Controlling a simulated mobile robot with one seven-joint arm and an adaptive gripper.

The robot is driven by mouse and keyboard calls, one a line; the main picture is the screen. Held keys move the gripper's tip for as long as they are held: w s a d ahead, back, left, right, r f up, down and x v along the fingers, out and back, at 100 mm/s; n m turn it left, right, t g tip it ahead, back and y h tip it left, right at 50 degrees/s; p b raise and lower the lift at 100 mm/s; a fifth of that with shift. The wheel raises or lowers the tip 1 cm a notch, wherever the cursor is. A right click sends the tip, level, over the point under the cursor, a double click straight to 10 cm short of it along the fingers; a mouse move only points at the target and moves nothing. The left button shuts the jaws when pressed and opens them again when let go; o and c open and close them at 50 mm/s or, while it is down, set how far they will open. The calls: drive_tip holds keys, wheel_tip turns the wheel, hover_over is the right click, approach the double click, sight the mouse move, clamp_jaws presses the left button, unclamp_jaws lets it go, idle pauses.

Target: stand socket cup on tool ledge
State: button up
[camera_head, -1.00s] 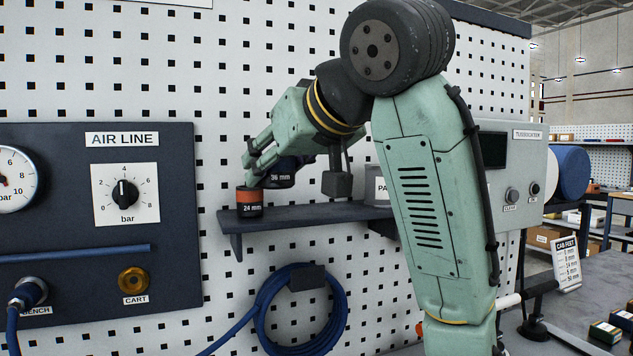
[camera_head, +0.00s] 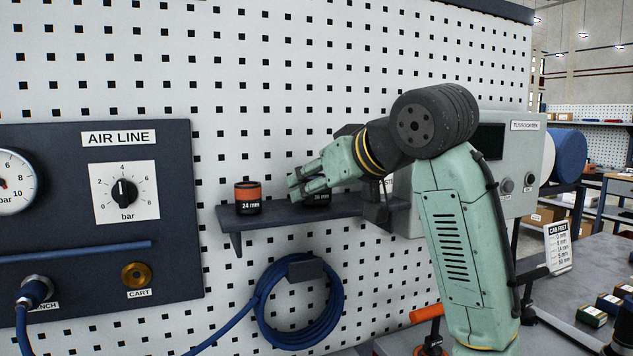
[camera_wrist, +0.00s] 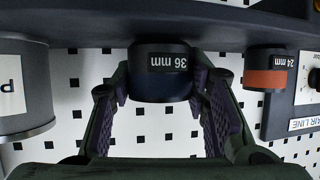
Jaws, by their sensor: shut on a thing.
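A dark socket cup labelled 36 mm (camera_wrist: 163,88) is between the fingers of my gripper (camera_head: 297,187), which is shut on it. The wrist view is upside down, with the tool ledge (camera_wrist: 90,25) along its top. The cup is upright and its base meets the ledge edge in that view; I cannot tell whether it bears on it. In the head view the fingers hide most of this cup (camera_head: 318,198). A second cup, orange and black and labelled 24 mm (camera_head: 248,198), stands upright at the left end of the ledge (camera_head: 285,211), apart from my fingers.
A grey cylindrical container (camera_wrist: 22,85) is on the ledge on the other side of my gripper, left in the wrist view. A coiled blue hose (camera_head: 300,305) hangs below the ledge. The air line panel (camera_head: 95,220) is at left. Some ledge between the cups is bare.

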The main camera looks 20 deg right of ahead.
drive_tip(key=shift+f, duration=0.2)
drive_tip(key=o, duration=1.4)
drive_tip(key=shift+c, duration=0.2)
drive_tip(key=shift+r, duration=0.2)
drive_tip(key=b+v, duration=0.2)
drive_tip(key=v, duration=1)
